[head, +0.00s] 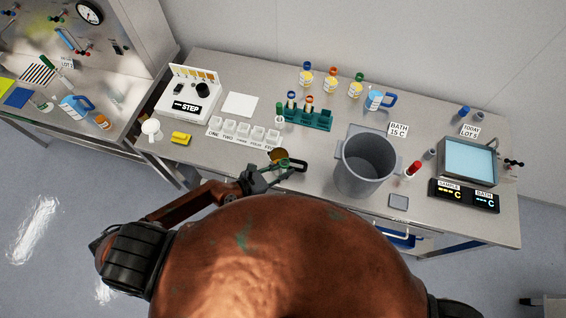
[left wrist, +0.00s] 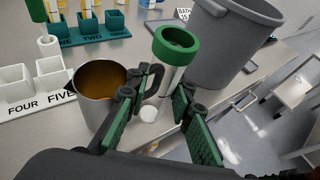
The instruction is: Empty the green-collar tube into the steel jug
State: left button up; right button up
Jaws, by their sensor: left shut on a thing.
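My left gripper (head: 272,171) is shut on the green-collar tube (head: 284,162). In the left wrist view the tube (left wrist: 173,62) stands roughly upright between the finger pads (left wrist: 158,112), its green collar on top and its clear body below. How much it holds I cannot tell. The steel jug (left wrist: 97,98) stands upright just left of the tube in the left wrist view, with amber-brown liquid inside and a dark handle toward the tube. In the head view the jug (head: 278,154) is partly hidden by my gripper. My right gripper is not in view.
A large grey bucket (head: 365,165) stands right of the jug. A teal rack (head: 310,121) with tubes and a row of white cups (head: 243,132) lie behind and left. A water bath (head: 468,160) and displays (head: 465,196) are at the right. Bottles (head: 331,80) stand at the back.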

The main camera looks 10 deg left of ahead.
aim_at(284, 165)
pick_arm(q)
jog(key=shift+w, duration=0.2)
jog(key=shift+a+r, duration=0.1)
jog(key=shift+r, duration=0.05)
notch_tip(284, 165, up, 3)
jog(key=p, duration=0.3)
jog(key=shift+f, duration=0.2)
